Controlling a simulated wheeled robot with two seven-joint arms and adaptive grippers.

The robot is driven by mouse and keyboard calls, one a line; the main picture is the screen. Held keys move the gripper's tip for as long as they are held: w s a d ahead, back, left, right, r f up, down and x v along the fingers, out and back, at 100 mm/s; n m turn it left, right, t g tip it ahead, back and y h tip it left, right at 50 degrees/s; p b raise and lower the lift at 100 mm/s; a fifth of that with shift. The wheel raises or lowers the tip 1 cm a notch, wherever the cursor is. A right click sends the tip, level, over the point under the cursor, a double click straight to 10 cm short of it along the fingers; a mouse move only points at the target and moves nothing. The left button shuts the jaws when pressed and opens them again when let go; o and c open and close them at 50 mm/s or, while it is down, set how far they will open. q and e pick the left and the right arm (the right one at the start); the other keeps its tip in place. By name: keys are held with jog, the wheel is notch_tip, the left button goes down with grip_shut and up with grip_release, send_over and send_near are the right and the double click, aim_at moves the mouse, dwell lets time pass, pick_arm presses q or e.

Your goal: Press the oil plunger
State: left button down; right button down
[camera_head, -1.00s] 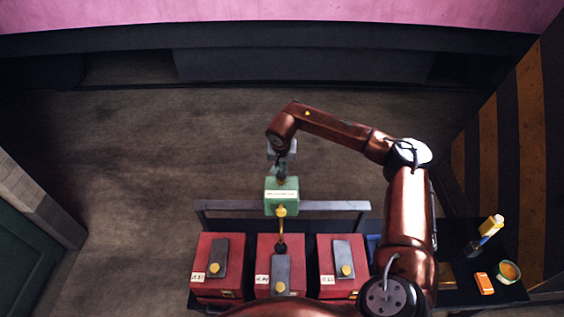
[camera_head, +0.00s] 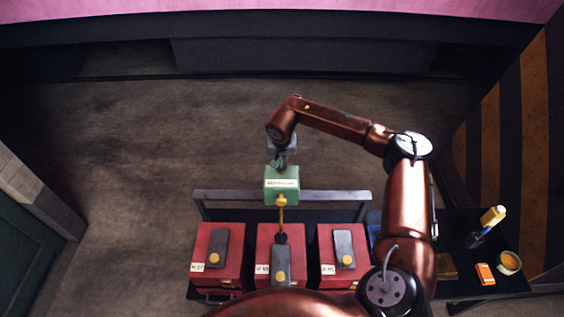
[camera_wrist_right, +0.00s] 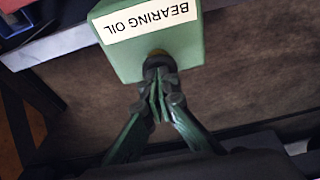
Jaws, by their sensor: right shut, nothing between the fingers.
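The green oil box (camera_head: 281,184) stands above the middle red box (camera_head: 268,242) in the head view. A brass spout (camera_head: 281,213) runs from it toward a dark round opening on that red box. In the right wrist view the oil box (camera_wrist_right: 150,52) carries a label reading "BEARING OIL". A dark plunger knob (camera_wrist_right: 158,62) with a brass-coloured base sits at its edge. My right gripper (camera_wrist_right: 160,80) is shut and empty, its fingertips against or very close to the knob and partly hiding it. In the head view the right gripper (camera_head: 281,161) is at the oil box's far end.
Red boxes stand to the left (camera_head: 203,250) and right (camera_head: 324,250) of the middle one, each with a grey plate and brass knob. A grey rail (camera_head: 335,196) runs behind them. A side table at right holds a yellow-topped bottle (camera_head: 493,215), an orange block (camera_head: 485,274) and a cup (camera_head: 509,262).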

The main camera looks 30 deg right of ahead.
jog(key=shift+r+p, duration=0.3)
jog(key=shift+r, duration=0.1)
notch_tip(320, 180, up, 3)
jog(key=shift+r+p, duration=0.2)
jog(key=shift+p, duration=0.75)
jog(key=b+v, duration=0.2)
jog(key=v, duration=0.7)
jog(key=shift+r+b, duration=0.35)
jog(key=shift+r, duration=0.05)
jog(key=shift+a, duration=0.1)
jog(key=shift+r, duration=1.3)
